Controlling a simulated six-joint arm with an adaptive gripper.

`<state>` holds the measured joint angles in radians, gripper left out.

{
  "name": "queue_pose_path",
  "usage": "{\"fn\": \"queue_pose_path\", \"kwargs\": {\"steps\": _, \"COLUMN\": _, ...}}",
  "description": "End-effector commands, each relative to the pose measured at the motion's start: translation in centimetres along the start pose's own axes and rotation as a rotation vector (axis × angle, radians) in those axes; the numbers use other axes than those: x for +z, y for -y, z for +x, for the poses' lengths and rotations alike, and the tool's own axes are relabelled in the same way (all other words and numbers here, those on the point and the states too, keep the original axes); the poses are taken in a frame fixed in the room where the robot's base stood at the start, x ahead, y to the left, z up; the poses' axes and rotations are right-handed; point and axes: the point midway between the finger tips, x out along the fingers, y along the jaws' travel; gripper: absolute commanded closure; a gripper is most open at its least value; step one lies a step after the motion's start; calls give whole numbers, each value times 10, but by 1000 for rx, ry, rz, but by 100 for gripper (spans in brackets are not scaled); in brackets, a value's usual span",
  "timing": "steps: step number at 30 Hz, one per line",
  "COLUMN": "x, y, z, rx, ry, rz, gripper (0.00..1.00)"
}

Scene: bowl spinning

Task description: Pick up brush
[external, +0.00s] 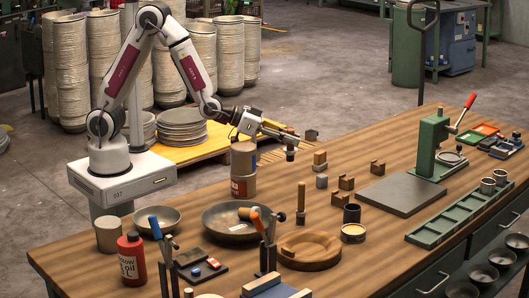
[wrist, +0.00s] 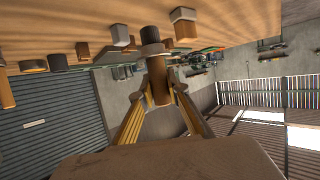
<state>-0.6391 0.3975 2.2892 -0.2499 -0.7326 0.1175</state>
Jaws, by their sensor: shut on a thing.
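My gripper (external: 291,153) is above the middle of the workbench in the external view, tilted down to the right. In the external view the held part is too small to make out. An upright wooden-handled tool with a dark base (external: 301,197) stands on the bench below my gripper there; I cannot tell whether it is the same thing.
A dark shallow bowl (external: 225,234) and a round wooden form (external: 309,262) lie nearer the front. Small blocks (external: 346,183) stand to the right, before a grey plate (external: 401,195) and a green press (external: 431,146).

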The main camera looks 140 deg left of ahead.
Motion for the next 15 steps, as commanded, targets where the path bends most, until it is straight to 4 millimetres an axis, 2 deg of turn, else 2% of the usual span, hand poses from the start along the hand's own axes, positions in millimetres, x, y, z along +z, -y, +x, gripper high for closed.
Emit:
{"fn": "queue_pose_path", "kwargs": {"steps": 1, "x": -8, "y": 0, "z": -3, "rx": 0, "ry": -5, "rz": -1, "gripper": 100}}
{"fn": "queue_pose_path", "kwargs": {"steps": 6, "x": -24, "y": 0, "z": -10, "rx": 1, "ry": -4, "rz": 0, "gripper": 100}}
{"fn": "queue_pose_path", "kwargs": {"steps": 15, "x": -38, "y": 0, "z": -16, "rx": 1, "ry": -1, "rz": 0, "gripper": 100}}
